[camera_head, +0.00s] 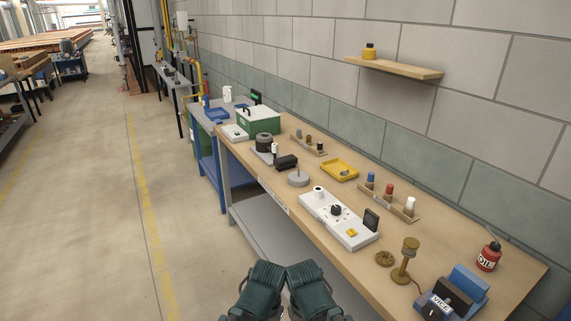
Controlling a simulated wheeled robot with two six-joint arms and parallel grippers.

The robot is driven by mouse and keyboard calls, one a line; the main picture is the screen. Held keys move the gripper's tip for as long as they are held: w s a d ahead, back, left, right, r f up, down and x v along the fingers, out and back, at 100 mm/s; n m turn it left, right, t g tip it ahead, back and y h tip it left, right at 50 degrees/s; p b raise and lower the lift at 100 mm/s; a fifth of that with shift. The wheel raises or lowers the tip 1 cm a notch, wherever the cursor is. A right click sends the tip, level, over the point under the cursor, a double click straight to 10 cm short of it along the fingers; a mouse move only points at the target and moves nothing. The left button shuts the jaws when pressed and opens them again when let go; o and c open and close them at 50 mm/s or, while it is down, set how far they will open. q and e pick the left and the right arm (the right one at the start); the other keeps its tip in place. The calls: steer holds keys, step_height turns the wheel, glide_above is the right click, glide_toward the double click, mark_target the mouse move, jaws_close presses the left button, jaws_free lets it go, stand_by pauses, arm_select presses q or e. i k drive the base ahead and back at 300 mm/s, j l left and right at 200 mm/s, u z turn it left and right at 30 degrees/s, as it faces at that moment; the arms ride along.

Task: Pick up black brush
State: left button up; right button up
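No item in view is clearly recognisable as a black brush. A small black block (286,162) lies on the wooden workbench (330,221), left of the yellow tray. Two dark teal parts of my arms show at the bottom edge, in front of the bench and apart from these items.
On the bench are a yellow tray (339,170), a wooden rack (389,202) of coloured pieces, a brass stand (405,261), a red oil bottle (488,256) and a blue vice (461,289). A green-and-white box (259,120) stands farther back. Floor at left is clear.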

mark_target(283, 163)
steer(key=z, duration=0.65)
steer(key=i+j+z, duration=0.15)
steer(key=j+z, duration=0.15)
steer(key=i+j+z, duration=0.1)
steer(key=j+z, duration=0.45)
steer(key=j, duration=0.2)
steer(key=i+j+z, duration=0.2)
steer(key=j, duration=1.05)
steer(key=j+z, duration=0.25)
steer(key=j, duration=0.95)
